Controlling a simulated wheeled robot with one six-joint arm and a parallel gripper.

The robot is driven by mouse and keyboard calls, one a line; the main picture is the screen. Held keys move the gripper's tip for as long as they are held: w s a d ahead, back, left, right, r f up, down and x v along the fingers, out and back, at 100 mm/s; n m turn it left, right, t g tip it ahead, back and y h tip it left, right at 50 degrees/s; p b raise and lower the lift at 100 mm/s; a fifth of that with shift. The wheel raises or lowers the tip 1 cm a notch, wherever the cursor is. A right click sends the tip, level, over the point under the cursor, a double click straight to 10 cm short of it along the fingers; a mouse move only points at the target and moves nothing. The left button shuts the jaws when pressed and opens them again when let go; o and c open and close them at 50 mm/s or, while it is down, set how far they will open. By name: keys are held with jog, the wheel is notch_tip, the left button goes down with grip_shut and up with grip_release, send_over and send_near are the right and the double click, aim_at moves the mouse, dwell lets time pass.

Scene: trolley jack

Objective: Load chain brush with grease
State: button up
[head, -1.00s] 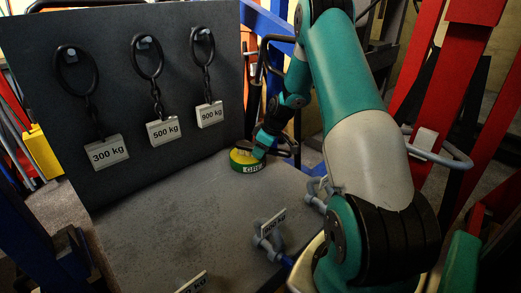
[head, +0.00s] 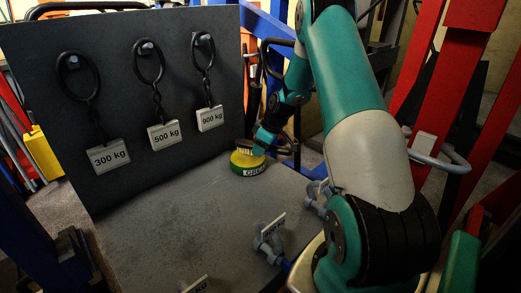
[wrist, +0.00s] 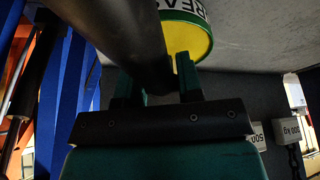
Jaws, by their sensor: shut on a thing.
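The grease tin (head: 252,170), yellow with a green label band, stands at the far right of the grey board. It also shows in the wrist view (wrist: 187,38). My gripper (head: 259,145) is at the tin's top. In the wrist view its green fingers (wrist: 157,88) are shut on a dark round bar, apparently the chain brush handle (wrist: 120,35).
A dark upright panel (head: 125,60) carries chains with tags of 300 kg (head: 109,157), 500 kg (head: 165,134) and 900 kg (head: 210,118). Grey shackle-like fittings (head: 268,243) line the board's right edge. Red posts (head: 445,90) stand at right. The board's middle (head: 165,215) is clear.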

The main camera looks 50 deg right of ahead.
jog(key=shift+r+p, duration=1.3)
jog(key=shift+r, duration=1.1)
jog(key=shift+f, duration=0.1)
